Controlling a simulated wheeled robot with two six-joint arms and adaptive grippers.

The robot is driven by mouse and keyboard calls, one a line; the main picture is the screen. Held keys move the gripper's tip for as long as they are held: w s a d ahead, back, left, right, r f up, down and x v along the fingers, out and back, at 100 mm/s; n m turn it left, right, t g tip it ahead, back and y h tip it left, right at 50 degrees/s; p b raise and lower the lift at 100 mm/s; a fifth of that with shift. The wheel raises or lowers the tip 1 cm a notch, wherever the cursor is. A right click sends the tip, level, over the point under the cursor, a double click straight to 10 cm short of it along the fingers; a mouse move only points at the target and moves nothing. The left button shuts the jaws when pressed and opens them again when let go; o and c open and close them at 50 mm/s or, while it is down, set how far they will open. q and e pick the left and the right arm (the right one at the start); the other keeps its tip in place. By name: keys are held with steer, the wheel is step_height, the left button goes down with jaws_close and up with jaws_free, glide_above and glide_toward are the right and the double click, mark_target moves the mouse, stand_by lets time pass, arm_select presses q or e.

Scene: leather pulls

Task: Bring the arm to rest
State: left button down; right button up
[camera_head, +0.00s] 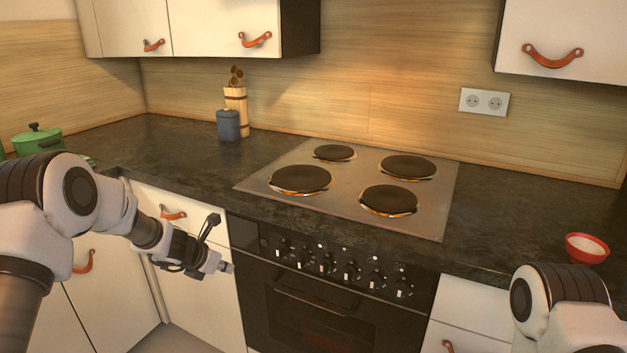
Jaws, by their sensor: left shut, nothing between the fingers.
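My left arm comes in from the left and reaches across the front of the lower cabinets. Its left gripper (226,267) is shut and empty, pointing right, close in front of the left edge of the oven (315,310) and below the counter edge. I cannot tell the exact gap to the oven front. My right arm shows only as a white and black link (560,305) at the lower right. The right gripper is out of the picture.
A stove top with several dark burners (388,200) is set in the dark counter (500,215). A red bowl (587,248) stands at the right, near my right arm. A green pot (38,141) is at the left. A blue-grey jar (229,125) and a utensil holder (236,97) stand at the back.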

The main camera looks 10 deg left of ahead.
arm_select(q)
steer(key=s+d+f+m+g+p, duration=0.2)
steer(key=s+f+g, duration=0.1)
steer(key=s+f, duration=0.4)
steer(key=s+d+f+m+g+p, duration=0.1)
steer(key=s+d+f+g+p, duration=0.1)
steer(key=s+f, duration=0.5)
steer(key=s+a+f+m+g+y+p, duration=0.1)
steer(key=s+m+g+y+p, duration=0.3)
steer(key=s, duration=0.8)
steer(key=s+f+m+g+h, duration=0.1)
steer(key=s+m, duration=0.5)
steer(key=s, duration=0.6)
steer(key=s+d+r+m+t, duration=0.2)
steer(key=s+m, duration=0.6)
steer(key=m, duration=1)
steer(key=shift+s+d+r+m, duration=0.15)
steer(key=shift+s+r+m, duration=0.15)
steer(key=shift+r, duration=0.1)
arm_select(e)
step_height(320, 180, up, 10)
steer(key=shift+f, duration=0.25)
